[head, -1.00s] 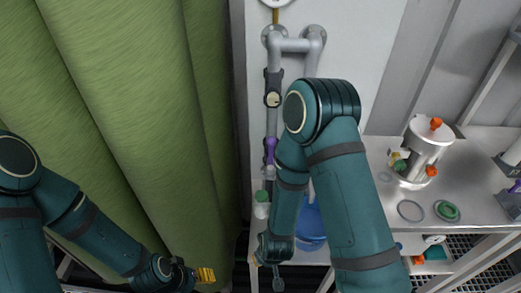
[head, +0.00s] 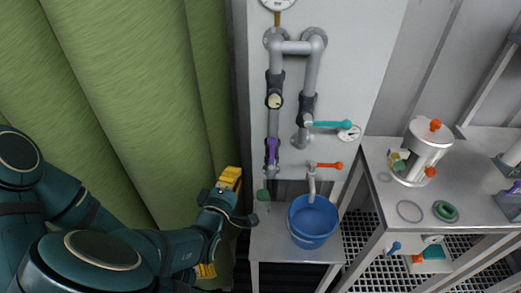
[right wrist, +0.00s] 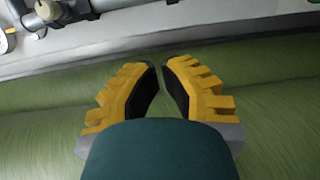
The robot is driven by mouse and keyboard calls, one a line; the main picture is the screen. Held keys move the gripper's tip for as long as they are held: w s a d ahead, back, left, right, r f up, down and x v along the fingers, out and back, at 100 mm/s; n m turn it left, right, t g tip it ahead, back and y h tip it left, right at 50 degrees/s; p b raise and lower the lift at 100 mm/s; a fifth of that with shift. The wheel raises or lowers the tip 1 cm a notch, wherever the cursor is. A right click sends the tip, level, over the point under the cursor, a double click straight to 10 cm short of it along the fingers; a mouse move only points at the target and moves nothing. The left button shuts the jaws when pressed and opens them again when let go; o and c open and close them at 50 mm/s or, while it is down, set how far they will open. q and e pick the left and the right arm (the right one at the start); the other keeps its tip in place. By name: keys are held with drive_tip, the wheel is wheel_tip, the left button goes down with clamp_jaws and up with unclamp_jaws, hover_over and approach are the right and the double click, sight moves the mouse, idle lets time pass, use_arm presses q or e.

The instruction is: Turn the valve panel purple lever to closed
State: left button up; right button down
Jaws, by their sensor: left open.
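The valve panel (head: 345,60) is a pale upright board with grey pipes. Its purple lever (head: 271,150) lies along the lower left pipe, lengthwise with it. My right gripper (head: 231,174), with yellow fingers, is left of and a little below the lever, in front of the green curtain, apart from it. In the right wrist view its fingers (right wrist: 161,64) hold nothing, with a narrow gap between the tips. My left gripper (head: 206,271) is low, mostly hidden behind my right arm; only some yellow shows.
A teal lever (head: 332,124) and an orange lever (head: 325,165) stick out right of the purple one. A blue bucket (head: 313,222) stands on a low stand below. A metal vessel (head: 424,152) and rings are on the right bench. Green curtain (head: 150,100) fills the left.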

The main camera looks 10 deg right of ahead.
sight(272, 154)
drive_tip(key=w+d+b, duration=0.2)
drive_tip(key=w+d, duration=0.5)
drive_tip(key=d, duration=0.1)
drive_tip(key=shift+w+d+r, duration=0.15)
drive_tip(key=shift+w+d, duration=0.15)
drive_tip(key=shift+d, duration=0.05)
idle(0.4)
